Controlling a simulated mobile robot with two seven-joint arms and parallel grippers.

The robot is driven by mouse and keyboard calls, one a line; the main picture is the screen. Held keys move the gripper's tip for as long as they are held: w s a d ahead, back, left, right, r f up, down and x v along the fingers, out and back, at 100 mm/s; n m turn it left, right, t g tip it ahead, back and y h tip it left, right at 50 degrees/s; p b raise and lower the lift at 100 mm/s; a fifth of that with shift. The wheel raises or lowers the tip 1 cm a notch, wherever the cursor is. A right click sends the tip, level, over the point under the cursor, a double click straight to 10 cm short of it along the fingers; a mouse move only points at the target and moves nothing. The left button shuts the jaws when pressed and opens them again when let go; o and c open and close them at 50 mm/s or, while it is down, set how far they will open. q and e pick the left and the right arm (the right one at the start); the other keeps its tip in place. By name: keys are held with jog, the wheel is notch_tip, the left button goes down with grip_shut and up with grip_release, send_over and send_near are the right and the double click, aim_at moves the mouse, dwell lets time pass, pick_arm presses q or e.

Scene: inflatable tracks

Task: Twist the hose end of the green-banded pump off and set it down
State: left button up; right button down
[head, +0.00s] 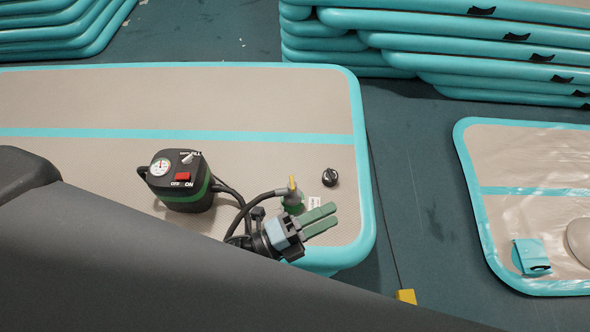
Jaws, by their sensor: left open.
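The green-banded pump (182,192), a black unit with a gauge and a red switch, stands on the grey inflatable track (90,100). Its black hose (236,192) loops toward the hose end (290,189), which has a yellow lever on top. The hose end stands upright at a green fitting near the track's right end. My left gripper (335,217) has green fingers pointing right, just in front of the hose end in the picture. It is open with nothing visible between the fingers. Whether it touches the fitting cannot be told. My right gripper is out of view.
A round black cap (329,177) lies on the track right of the hose end. Stacked tracks (440,45) stand behind. Another track (530,150) with a teal item (530,256) lies at right. A yellow object (406,296) is on the dark floor. My arm hides the foreground.

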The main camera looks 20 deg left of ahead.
pick_arm(q)
jog(key=d+m+g+h+b, duration=0.35)
jog(key=d+m+g, duration=0.2)
jog(key=m, duration=0.55)
jog(key=m+g+y+b, duration=1)
jog(key=m+y, duration=0.8)
jog(key=m, duration=1.1)
send_over(292, 182)
jog(key=b, duration=0.2)
jog(key=f, duration=0.4)
jog(key=f+t, duration=0.1)
jog(key=f, duration=0.4)
jog(key=f+t, duration=0.1)
jog(key=f, duration=0.3)
jog(key=shift+s+d+f, duration=0.1)
jog(key=shift+d+f, duration=0.15)
jog(key=shift+f, duration=0.1)
jog(key=shift+w+a+r, duration=0.15)
jog(key=shift+w+a, duration=0.05)
jog(key=shift+a, duration=0.1)
jog(key=shift+d+f+b, duration=0.1)
jog(key=shift+f+b, duration=0.5)
jog(key=shift+f, duration=3.3)
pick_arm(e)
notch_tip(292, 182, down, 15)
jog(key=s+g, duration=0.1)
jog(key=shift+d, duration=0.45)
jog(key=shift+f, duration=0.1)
